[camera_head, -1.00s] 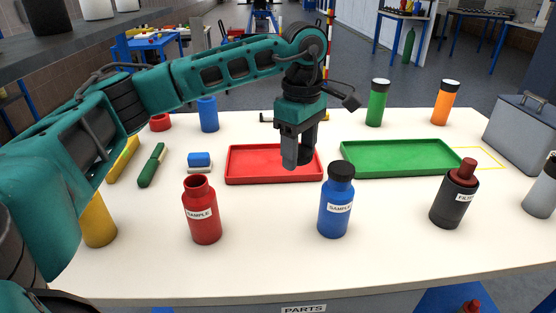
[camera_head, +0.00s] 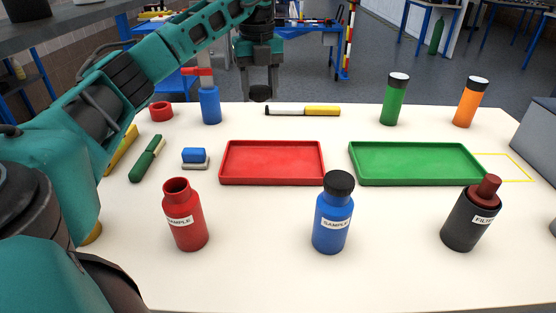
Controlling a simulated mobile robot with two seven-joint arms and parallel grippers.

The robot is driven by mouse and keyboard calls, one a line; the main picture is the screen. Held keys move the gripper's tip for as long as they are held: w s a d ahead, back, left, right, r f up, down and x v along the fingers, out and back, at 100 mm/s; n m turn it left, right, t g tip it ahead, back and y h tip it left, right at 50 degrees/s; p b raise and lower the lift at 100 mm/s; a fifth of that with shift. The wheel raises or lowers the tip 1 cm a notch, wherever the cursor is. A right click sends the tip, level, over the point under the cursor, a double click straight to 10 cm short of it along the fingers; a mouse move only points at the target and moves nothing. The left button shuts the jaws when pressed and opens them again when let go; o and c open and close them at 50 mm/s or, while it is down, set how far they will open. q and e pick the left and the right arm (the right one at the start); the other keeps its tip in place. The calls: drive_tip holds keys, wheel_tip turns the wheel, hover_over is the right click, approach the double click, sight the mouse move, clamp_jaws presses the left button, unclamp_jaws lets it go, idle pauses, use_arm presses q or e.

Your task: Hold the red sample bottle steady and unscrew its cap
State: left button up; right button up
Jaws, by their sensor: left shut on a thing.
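The red sample bottle (camera_head: 185,218) stands upright at the front left of the white table. Its mouth is open and bears no cap. My left gripper (camera_head: 260,88) points down near the table's back edge, well behind and to the right of the bottle. It is shut on a dark round cap (camera_head: 260,93), which shows between its fingertips, apart from the table. No gripper touches the bottle. My right gripper is not in view.
A blue sample bottle (camera_head: 333,215) with a black cap and a dark bottle (camera_head: 469,217) stand in front. A red tray (camera_head: 272,178) and a green tray (camera_head: 415,178) lie behind them. A marker (camera_head: 302,110) lies near the gripper. Green (camera_head: 394,100) and orange (camera_head: 468,103) bottles stand at the back right.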

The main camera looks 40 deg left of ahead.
use_arm(q)
drive_tip(key=shift+a+n, duration=0.3)
drive_tip(key=shift+n, duration=0.1)
drive_tip(key=b, duration=0.3)
hover_over(261, 170)
wheel_tip(261, 170, down, 15)
drive_tip(key=shift+f, duration=0.2)
drive_tip(key=shift+f+b, duration=0.35)
drive_tip(key=shift+f, duration=1.9)
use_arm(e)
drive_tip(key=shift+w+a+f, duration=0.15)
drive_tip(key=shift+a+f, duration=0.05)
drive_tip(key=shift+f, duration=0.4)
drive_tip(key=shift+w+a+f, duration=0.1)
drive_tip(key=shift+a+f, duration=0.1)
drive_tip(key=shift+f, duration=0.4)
use_arm(q)
drive_tip(key=shift+f, duration=0.1)
drive_tip(key=o, duration=1.2)
drive_tip(key=shift+c, duration=0.2)
